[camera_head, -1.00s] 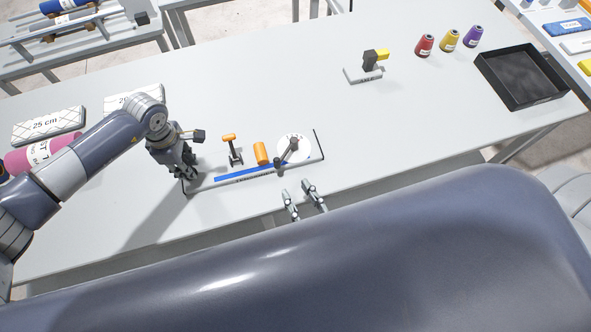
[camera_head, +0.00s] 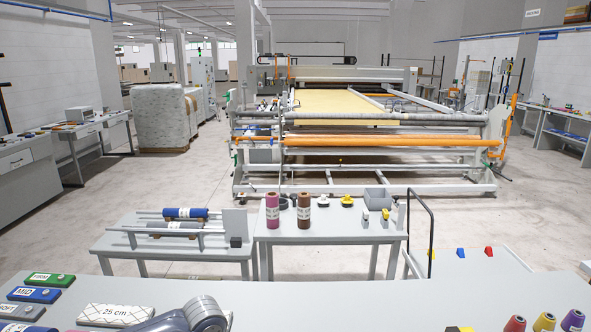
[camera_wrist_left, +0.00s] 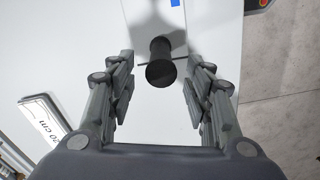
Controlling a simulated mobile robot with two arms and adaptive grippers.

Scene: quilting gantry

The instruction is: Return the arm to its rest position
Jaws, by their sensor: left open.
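My left gripper (camera_wrist_left: 160,85) is open in the left wrist view, its two grey fingers spread wide. A black cylindrical handle or knob (camera_wrist_left: 161,72), seen nearly end-on, is in the gap between the fingers. Clear space shows on both sides of it, so neither finger seems to touch it. It is over the white table top (camera_wrist_left: 90,50). In the head view only part of my left arm (camera_head: 180,318) shows at the bottom edge; the gripper is below the picture. My right gripper is in neither view.

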